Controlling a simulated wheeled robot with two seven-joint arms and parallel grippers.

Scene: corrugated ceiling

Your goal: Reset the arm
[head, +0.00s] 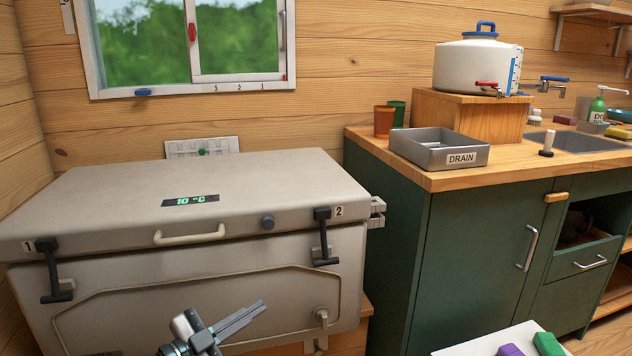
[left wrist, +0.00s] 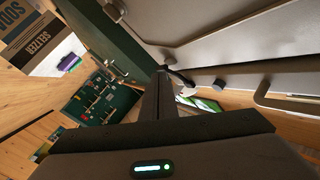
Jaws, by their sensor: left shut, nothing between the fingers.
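My left gripper (head: 250,314) is in front of the grey cooler (head: 190,295), low in the head view. Its two fingers lie together, with nothing between them. In the left wrist view the shut fingers (left wrist: 158,97) point away from the camera, beside the cooler's front with its handle. The cooler's lid (head: 120,205) is down, with a green 10 °C display (head: 190,201) and a pale handle (head: 190,234). Black latches 1 (head: 52,270) and 2 (head: 323,237) hang at its front. My right gripper is in neither view.
A green counter (head: 480,260) stands right of the cooler, bearing a DRAIN tray (head: 440,150), a white pot (head: 475,65) on a wooden box and cups. A white surface (head: 480,345) with purple and green blocks is at the bottom right. The left wrist view shows a SELTZER box (left wrist: 35,45).

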